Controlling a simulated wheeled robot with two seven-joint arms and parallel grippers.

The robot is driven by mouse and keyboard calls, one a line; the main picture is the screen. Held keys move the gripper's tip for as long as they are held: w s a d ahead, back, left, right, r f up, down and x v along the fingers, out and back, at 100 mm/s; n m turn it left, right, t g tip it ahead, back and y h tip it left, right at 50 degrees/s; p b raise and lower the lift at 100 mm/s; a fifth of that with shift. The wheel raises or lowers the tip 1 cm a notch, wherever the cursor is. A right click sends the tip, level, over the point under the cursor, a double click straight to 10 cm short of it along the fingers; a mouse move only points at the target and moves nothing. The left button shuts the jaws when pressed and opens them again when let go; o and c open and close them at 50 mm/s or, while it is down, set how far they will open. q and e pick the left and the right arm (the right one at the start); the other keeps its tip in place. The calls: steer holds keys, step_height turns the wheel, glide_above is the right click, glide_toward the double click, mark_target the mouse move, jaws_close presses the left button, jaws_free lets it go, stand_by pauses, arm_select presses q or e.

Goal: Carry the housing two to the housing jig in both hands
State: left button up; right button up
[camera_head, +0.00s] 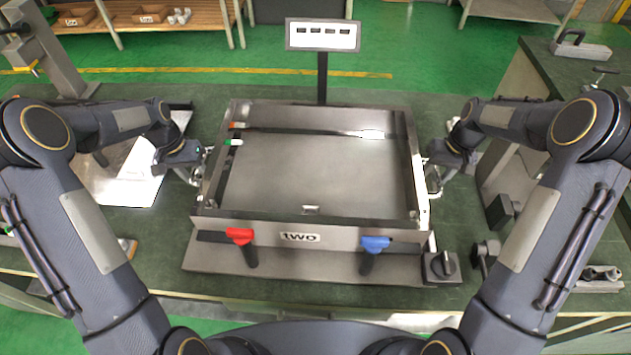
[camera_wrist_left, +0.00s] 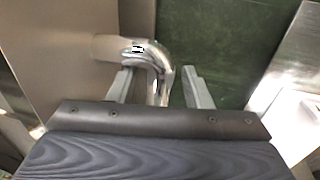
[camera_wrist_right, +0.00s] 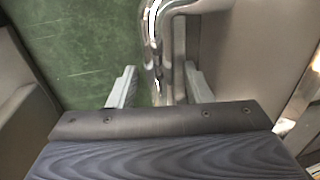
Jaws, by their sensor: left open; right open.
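Housing two (camera_head: 320,170), a large grey open metal box with "two" on its front, sits level in the middle of the table. It has a chrome handle on each side. My left gripper (camera_head: 200,168) is open at the left side; in the left wrist view its fingers (camera_wrist_left: 158,88) stand either side of the chrome handle (camera_wrist_left: 150,50). My right gripper (camera_head: 435,172) is open at the right side; in the right wrist view its fingers (camera_wrist_right: 160,88) stand either side of the other handle (camera_wrist_right: 150,35). I cannot clearly tell the housing jig apart from the box.
A red clamp handle (camera_head: 240,237) and a blue one (camera_head: 375,244) stand at the box's front, with a black knob (camera_head: 442,264) beside them. A sign post (camera_head: 322,75) stands behind. Shiny sheet metal (camera_head: 130,175) lies left; grey fixtures (camera_head: 515,175) stand right.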

steer(key=shift+r, duration=0.1)
arm_select(q)
step_height(320, 180, up, 12)
steer(key=a, duration=0.2)
steer(key=shift+a, duration=0.15)
arm_select(e)
step_height(320, 180, up, 12)
steer(key=d, duration=0.2)
steer(key=shift+d+f, duration=0.15)
steer(key=shift+f, duration=0.05)
arm_select(q)
steer(key=shift+f, duration=0.1)
arm_select(e)
steer(key=shift+s, duration=0.15)
